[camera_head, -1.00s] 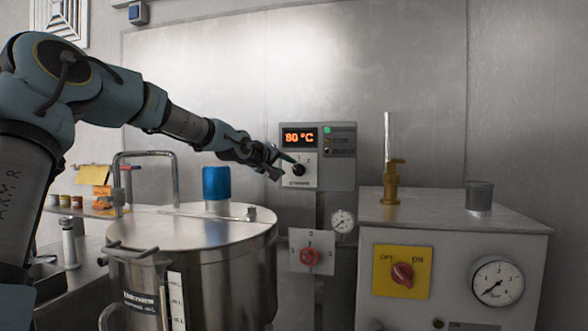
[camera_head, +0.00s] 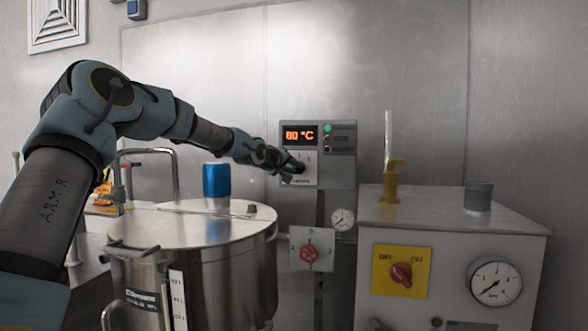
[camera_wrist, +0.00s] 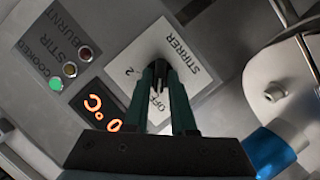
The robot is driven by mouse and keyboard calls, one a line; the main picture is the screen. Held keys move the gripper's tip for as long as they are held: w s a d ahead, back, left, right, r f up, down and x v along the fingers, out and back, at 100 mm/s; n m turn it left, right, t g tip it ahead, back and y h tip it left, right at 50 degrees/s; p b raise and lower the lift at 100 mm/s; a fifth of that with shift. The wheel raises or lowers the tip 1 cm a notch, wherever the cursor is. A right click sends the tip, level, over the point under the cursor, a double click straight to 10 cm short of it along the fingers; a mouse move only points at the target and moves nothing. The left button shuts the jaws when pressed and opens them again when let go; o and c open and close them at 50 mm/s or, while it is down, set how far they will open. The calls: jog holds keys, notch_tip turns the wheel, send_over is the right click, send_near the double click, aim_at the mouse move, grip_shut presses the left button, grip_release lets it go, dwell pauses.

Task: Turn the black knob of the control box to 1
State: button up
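The control box (camera_head: 341,150) hangs on the back wall and shows 80 °C on an orange display. Its white stirrer plate (camera_wrist: 188,62) carries the marks OFF, 2 and STIRRER; I cannot make out a 1. The black knob (camera_wrist: 159,74) sits on this plate, between my fingertips in the wrist view. In the head view my gripper hides the knob. My gripper (camera_wrist: 160,80) has its two dark green fingers on either side of the knob. I cannot tell whether they press on it. The knob's exact pointing direction is partly hidden by the fingers.
A steel kettle (camera_head: 218,262) with a flat lid and a blue cylinder (camera_head: 216,181) stands below my arm. A red valve knob (camera_head: 309,254) is below the control box. A machine (camera_head: 455,228) with a red switch and gauge stands right.

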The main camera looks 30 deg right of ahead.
grip_shut()
dwell(0.4)
jog(key=m+y+b, duration=0.1)
jog(key=m+b, duration=0.2)
jog(key=shift+s+d+t+y, duration=0.2)
jog(key=shift+t+y, duration=0.2)
jog(key=m+t+y+b, duration=0.1)
jog(key=m+b, duration=0.2)
jog(key=shift+r+b, duration=0.15)
jog(key=shift+b, duration=0.2)
jog(key=shift+t+y, duration=0.3)
jog(key=shift+o, duration=2.1)
grip_release()
jog(key=shift+s, duration=0.1)
